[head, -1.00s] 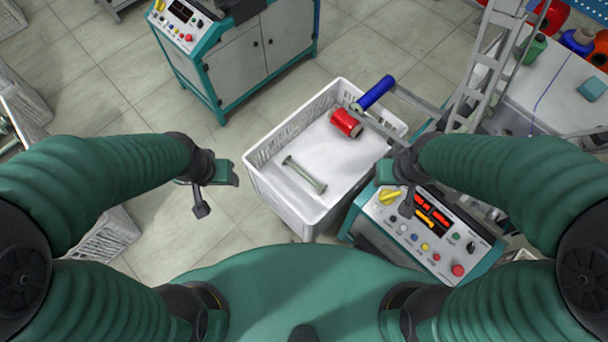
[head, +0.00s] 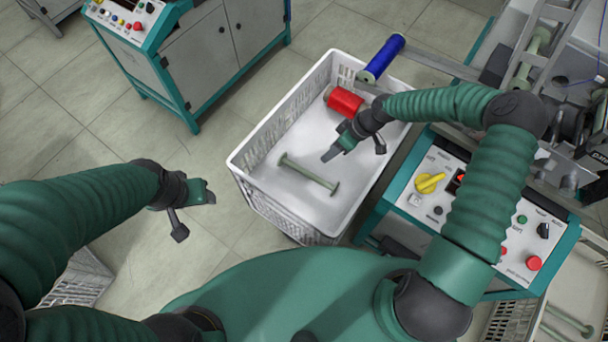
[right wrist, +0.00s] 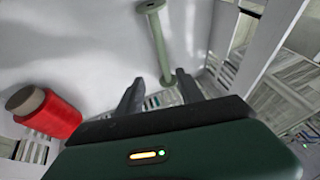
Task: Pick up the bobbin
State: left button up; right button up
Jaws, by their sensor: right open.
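An empty pale green bobbin (head: 308,174) with a flange at each end lies in the white crate (head: 252,150). A red wound bobbin (head: 344,102) lies near the crate's far side. My right gripper (head: 335,150) is over the crate, between the two bobbins in the head view. In the right wrist view its fingers (right wrist: 158,88) are apart and empty. The green bobbin (right wrist: 158,40) shows beyond them, one flange near the right finger, and the red bobbin (right wrist: 45,112) is at left. My left gripper (head: 205,192) is over the floor, left of the crate; its jaws are unclear.
A blue wound bobbin (head: 381,58) sits on a machine arm above the crate's far right corner. A control panel (head: 465,205) stands close to the crate's right side. A teal-framed cabinet (head: 215,50) stands behind.

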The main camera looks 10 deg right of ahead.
jog(key=b, duration=0.1)
send_near(310, 171)
jog(key=a+f, duration=0.1)
jog(key=f, duration=0.1)
jog(key=w+a+f, duration=0.1)
jog(key=a+f, duration=0.1)
jog(key=shift+a+b, duration=0.25)
jog(key=shift+b, duration=0.15)
jog(key=shift+a+f, duration=0.15)
jog(key=shift+f, duration=0.1)
jog(key=f, duration=0.2)
jog(key=f+b, duration=0.1)
jog(key=f, duration=0.1)
jog(key=shift+s+a+f+b, duration=0.1)
jog(key=shift+s+a+b, duration=0.1)
jog(key=shift+s+b, duration=0.1)
jog(key=shift+w+f, duration=0.15)
jog(key=shift+f, duration=0.1)
jog(key=shift+a+r, duration=0.15)
jog(key=shift+a, duration=0.3)
jog(key=c, duration=0.5)
jog(key=shift+d, duration=0.15)
jog(key=c, duration=0.5)
pick_arm(q)
jog(key=x, duration=0.3)
jog(key=shift+s+f, duration=0.3)
jog(key=shift+f, duration=0.15)
pick_arm(e)
jog(key=shift+d, duration=0.15)
